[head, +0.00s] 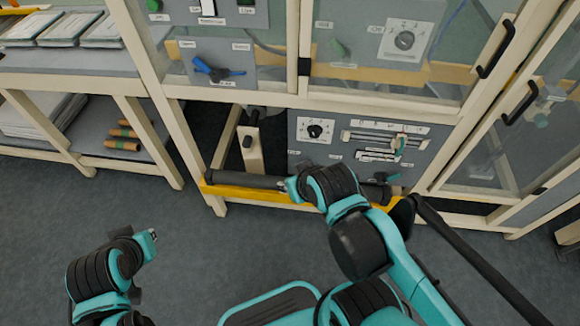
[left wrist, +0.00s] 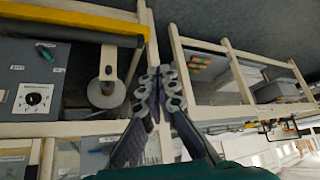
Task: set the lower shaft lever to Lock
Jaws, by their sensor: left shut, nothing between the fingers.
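The lower grey panel (head: 350,150) has a black dial (head: 315,130) and slider rods. In the left wrist view a small green lever (left wrist: 45,48) sits on this panel between two labels too small to read. In the head view my right arm hides that spot. My right gripper (head: 288,187) is in front of the panel's lower left, by the black roller; its fingers are not clear. My left gripper (head: 151,236) is over the floor, away from the panel. In the left wrist view it is shut and empty (left wrist: 158,85).
A blue lever (head: 212,70) is on the upper panel. A black roller (head: 240,179) and a yellow bar (head: 250,194) run along the cabinet's lower front. A shelf (head: 105,155) with brown rolls stands left. The floor (head: 200,265) between my arms is clear.

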